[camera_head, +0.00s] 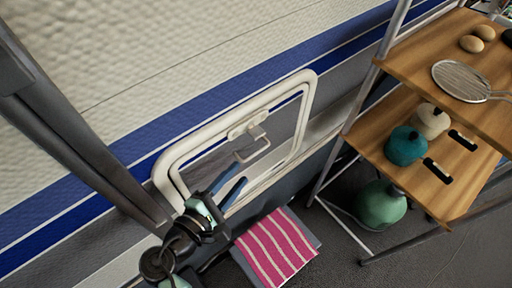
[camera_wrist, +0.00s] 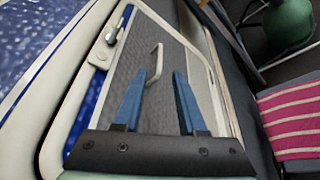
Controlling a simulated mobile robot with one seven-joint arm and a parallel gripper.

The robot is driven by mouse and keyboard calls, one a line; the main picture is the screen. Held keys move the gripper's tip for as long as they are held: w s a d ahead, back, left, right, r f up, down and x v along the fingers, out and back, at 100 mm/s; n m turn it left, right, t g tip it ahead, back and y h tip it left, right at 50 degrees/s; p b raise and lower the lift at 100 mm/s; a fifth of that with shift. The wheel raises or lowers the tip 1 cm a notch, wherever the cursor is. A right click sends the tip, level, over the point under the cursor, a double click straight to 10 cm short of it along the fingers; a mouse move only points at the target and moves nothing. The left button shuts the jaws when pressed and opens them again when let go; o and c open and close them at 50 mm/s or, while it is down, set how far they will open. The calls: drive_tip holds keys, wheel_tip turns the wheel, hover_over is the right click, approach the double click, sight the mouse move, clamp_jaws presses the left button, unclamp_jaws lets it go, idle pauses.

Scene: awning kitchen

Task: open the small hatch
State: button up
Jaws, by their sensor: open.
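The small hatch (camera_head: 212,172) is a cream-framed panel with rounded corners in the trailer's side wall. It looks closed. A light latch (camera_head: 256,131) sits at its upper edge, with a thin bent handle (camera_head: 253,154) below it. In the wrist view the hatch panel (camera_wrist: 205,85) fills the middle, with the latch (camera_wrist: 112,30) at upper left and the handle (camera_wrist: 155,62) upright near the centre. My gripper (camera_head: 236,183) is in front of the lower hatch. Its blue fingers (camera_wrist: 160,76) are open and empty, with the handle appearing between their tips; I cannot tell the depth gap.
To the right a wooden shelf rack (camera_head: 375,150) holds a teal pot (camera_head: 405,146) and other items. A green gas bottle (camera_head: 380,205) stands under it.

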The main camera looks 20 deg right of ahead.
sight(255, 155)
drive_tip(key=b+x, duration=0.1)
drive_tip(key=x, duration=0.8)
drive_tip(key=shift+w+d, duration=0.2)
drive_tip(key=shift+w, duration=0.05)
drive_tip(key=shift+c, duration=0.2)
clamp_jaws()
idle(0.8)
